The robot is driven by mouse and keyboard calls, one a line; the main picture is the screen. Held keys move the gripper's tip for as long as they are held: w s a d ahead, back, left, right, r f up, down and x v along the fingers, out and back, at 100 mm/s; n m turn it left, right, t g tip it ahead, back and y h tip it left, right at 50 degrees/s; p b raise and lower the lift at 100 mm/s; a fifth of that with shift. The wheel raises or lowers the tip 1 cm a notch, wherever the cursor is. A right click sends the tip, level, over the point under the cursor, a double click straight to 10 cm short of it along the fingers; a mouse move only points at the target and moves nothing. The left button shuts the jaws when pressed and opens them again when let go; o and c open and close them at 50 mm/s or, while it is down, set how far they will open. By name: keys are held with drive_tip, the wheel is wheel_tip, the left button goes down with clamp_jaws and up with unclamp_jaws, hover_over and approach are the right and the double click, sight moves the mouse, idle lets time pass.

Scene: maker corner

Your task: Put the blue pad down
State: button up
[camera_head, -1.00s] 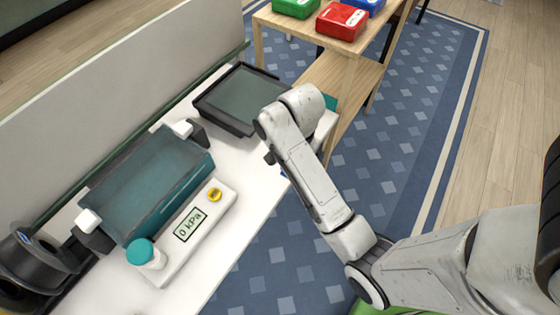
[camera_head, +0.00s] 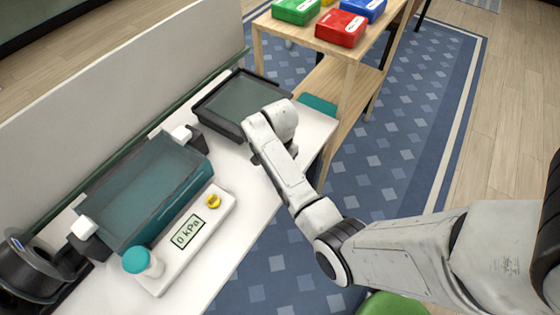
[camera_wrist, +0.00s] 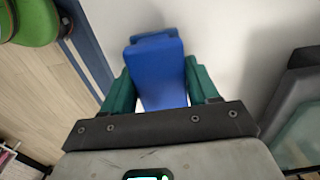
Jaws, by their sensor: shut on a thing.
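The blue pad (camera_wrist: 157,75) is between the green fingers of my gripper (camera_wrist: 160,88) in the wrist view. The gripper is shut on it, one finger on each side. The pad's far end is over the white tabletop (camera_wrist: 215,35), with a faint shadow beside it. I cannot tell whether the pad touches the tabletop. In the head view my arm reaches over the right end of the white table (camera_head: 235,212), and the forearm hides the gripper and the pad.
A dark shallow tray (camera_head: 205,112) lies just left of my wrist. A teal press-like device (camera_head: 150,190) with a white gauge panel (camera_head: 187,240) fills the table's left part. Right of the table stands a wooden shelf (camera_head: 345,62) with coloured boxes. A green stool (camera_head: 392,305) is below my arm.

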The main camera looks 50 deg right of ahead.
drive_tip(key=shift+f, duration=0.2)
drive_tip(key=o, duration=0.9)
drive_tip(key=shift+o, duration=0.2)
drive_tip(key=shift+f+b, duration=0.1)
drive_tip(key=shift+b, duration=0.2)
drive_tip(key=shift+f+b, duration=0.2)
drive_tip(key=shift+b, duration=0.1)
wheel_tip(320, 180, up, 11)
drive_tip(key=shift+s+r, duration=0.1)
drive_tip(key=shift+s, duration=0.05)
drive_tip(key=s+a+f+n, duration=0.2)
drive_tip(key=s+a+n, duration=0.4)
drive_tip(key=s+n, duration=0.2)
drive_tip(key=s+a+f+n+t, duration=0.1)
drive_tip(key=s+a+f+n, duration=0.1)
drive_tip(key=s+a+n, duration=0.5)
drive_tip(key=s+n, duration=0.2)
drive_tip(key=s, duration=0.2)
drive_tip(key=shift+s+f, duration=0.3)
drive_tip(key=shift+s, duration=0.1)
